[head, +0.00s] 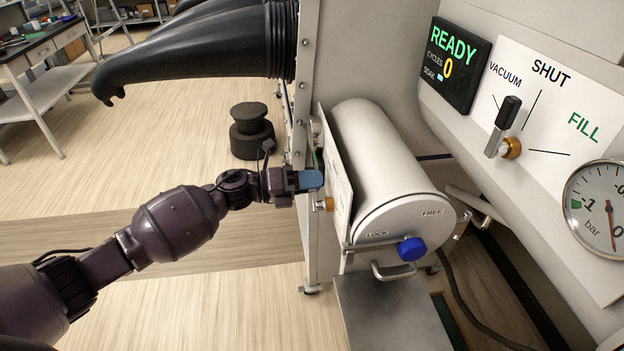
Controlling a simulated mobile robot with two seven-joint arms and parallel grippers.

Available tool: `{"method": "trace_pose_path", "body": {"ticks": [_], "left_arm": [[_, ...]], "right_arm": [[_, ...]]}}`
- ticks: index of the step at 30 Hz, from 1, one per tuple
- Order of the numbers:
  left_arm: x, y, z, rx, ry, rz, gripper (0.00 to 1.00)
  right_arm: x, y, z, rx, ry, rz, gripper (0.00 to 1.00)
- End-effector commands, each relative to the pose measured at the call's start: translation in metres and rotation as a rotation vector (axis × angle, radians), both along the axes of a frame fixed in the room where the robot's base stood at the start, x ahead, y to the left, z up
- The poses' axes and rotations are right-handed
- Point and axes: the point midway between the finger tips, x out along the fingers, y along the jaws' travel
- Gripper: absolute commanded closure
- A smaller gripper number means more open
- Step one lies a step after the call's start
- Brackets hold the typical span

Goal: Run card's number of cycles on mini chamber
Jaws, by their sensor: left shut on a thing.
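The mini chamber (385,150) is a white cylinder lying on its side, with its round door (405,222) closed at the near end. A blue knob (411,249) sits low on the door, between the LOCK and FREE marks. The display (454,64) reads READY, CYCLES 0. The black valve lever (506,115) points up, between the VACUUM and SHUT lines; which one it is set to is hard to tell. The gauge (600,200) needle is near 0. My left gripper (308,180) is shut at a blue piece, left of the chamber. My right gripper is out of view.
A white plate (338,185) stands between my left gripper and the chamber. A grey tray (390,315) is below the door. Black gloves (200,50) stick out at upper left.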

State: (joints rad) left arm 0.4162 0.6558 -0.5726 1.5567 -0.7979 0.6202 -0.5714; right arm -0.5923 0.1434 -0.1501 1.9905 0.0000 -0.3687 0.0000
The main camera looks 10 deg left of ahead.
Motion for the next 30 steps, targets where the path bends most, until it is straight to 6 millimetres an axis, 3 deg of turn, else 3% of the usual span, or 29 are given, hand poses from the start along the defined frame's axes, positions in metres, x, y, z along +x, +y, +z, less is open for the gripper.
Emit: {"method": "trace_pose_path", "body": {"ticks": [20,21,24,26,30], "left_arm": [[0.0016,0.0011,-0.0038,-0.025,0.062,0.001,1.00],[0.0016,0.0011,-0.0039,-0.025,0.062,0.001,0.75],[0.0015,0.0010,-0.0037,-0.025,0.061,0.001,0.60],[0.0016,0.0009,-0.0036,-0.024,0.060,0.001,0.53],[0.0016,0.0008,-0.0033,-0.024,0.059,0.001,0.53]], "right_arm": [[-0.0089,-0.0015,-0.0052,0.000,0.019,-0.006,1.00],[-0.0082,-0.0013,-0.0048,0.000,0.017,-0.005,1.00],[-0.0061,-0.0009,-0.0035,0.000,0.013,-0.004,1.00],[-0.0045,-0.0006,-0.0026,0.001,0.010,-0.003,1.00],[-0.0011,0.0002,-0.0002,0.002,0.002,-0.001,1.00]]}}
